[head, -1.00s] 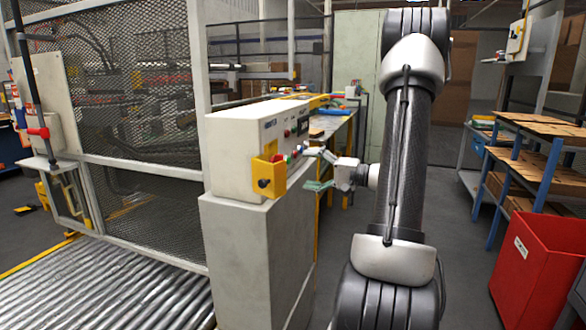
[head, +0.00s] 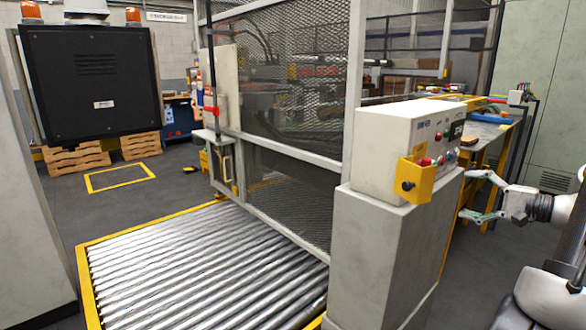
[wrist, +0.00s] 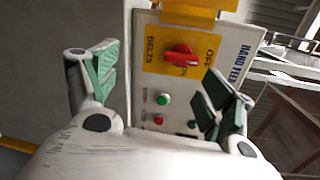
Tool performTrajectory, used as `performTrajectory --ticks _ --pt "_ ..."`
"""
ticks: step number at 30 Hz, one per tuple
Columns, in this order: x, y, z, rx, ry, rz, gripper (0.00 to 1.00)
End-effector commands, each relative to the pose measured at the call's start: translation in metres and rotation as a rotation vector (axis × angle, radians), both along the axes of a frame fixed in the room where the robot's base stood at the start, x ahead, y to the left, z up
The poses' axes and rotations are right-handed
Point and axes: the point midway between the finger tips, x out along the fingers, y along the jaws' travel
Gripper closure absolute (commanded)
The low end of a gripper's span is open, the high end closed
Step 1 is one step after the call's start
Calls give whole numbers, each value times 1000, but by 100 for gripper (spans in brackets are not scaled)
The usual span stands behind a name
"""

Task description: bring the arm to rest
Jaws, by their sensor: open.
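My gripper (head: 480,195) is at the right of the head view, open and empty, with green finger pads. It stands to the right of a control box (head: 388,152) on a grey pedestal, apart from it as far as I can tell. In the wrist view my gripper (wrist: 160,90) has its fingers spread, with the panel of the box beyond them. The panel carries a red rotary switch (wrist: 181,55) on a yellow plate marked BELTS and OFF, a green button (wrist: 162,98) and a red button (wrist: 158,120).
A grey pedestal (head: 375,260) bears the box, with a yellow bracket (head: 415,178) on its front. A mesh fence (head: 290,130) and a roller conveyor (head: 190,270) lie to the left. A yellow-edged table (head: 490,130) stands behind my gripper. Open floor shows at the back left.

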Motion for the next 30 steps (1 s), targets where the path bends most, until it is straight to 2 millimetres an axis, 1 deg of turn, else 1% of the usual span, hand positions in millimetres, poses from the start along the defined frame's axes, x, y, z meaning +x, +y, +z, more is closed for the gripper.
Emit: performTrajectory --ticks 1,2,3,5,6,8,9,12,14,15,19,22,25,27,30 --pt "-12 6 -15 17 86 22 18" --pt "-21 10 -25 24 144 38 18" --pt "-35 15 -37 25 225 61 18" --pt "-59 25 -49 3 348 100 18" --pt "-75 34 -54 -26 423 131 18" --pt "-98 46 -58 -87 529 181 18" --pt "-113 53 -60 -138 592 213 18" --pt "-146 66 -59 -292 716 284 18" --pt "-164 70 -56 -408 773 320 18" --pt "-175 71 -52 -495 799 344 18" --pt "-202 72 -32 -812 825 407 18" --pt "-211 72 -11 -1053 768 441 18" --pt "-214 78 12 -1269 653 477 18" --pt "-215 86 27 -1388 554 505 18" --pt "-216 105 43 -1481 418 529 18"
